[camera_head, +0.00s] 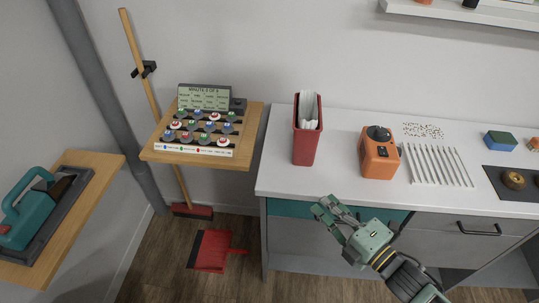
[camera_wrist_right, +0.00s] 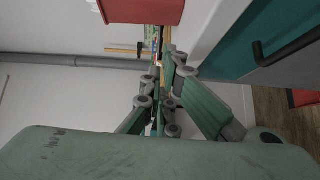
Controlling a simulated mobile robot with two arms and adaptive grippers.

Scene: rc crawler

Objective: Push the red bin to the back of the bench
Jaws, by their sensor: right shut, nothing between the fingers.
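The red bin (camera_head: 306,148) stands upright on the white bench top (camera_head: 340,188), near its left end, with white sheets sticking out of its open top. A gap of bench shows between the bin and the wall. My right gripper (camera_head: 327,209) is at the front edge of the bench, in front of the bin and slightly right of it. It is shut and empty, apart from the bin. In the right wrist view its fingers (camera_wrist_right: 163,65) are together, and part of the red bin (camera_wrist_right: 143,9) shows at the top. My left gripper is out of view.
An orange device (camera_head: 379,158) stands right of the bin, with a row of white rods (camera_head: 438,166) beyond it. A wooden shelf (camera_head: 200,155) holding a display and a board of buttons is at left. A red dustpan (camera_head: 212,250) lies on the floor.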

